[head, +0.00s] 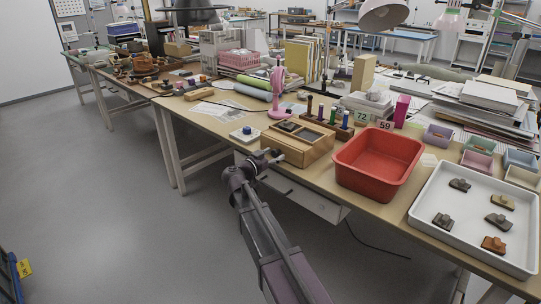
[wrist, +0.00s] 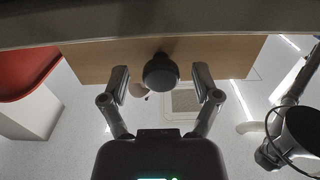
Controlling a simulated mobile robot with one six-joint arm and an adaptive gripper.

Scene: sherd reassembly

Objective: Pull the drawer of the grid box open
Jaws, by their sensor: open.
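The wooden grid box (head: 312,151) stands at the front edge of the table in the head view, with dark compartments on top. Its drawer looks shut, though my gripper partly hides that side. In the wrist view the wooden drawer front (wrist: 90,62) spans the top, with a dark round knob (wrist: 161,72) at its middle. My gripper (wrist: 160,78) is open, one finger on each side of the knob, with a gap on both sides. In the head view my gripper (head: 271,157) is at the box's left end.
A red basin (head: 378,162) stands right of the box, and a white tray (head: 440,243) with several sherds is further right. A rack of upright tools (head: 328,122) and a pink stand (head: 277,90) are behind.

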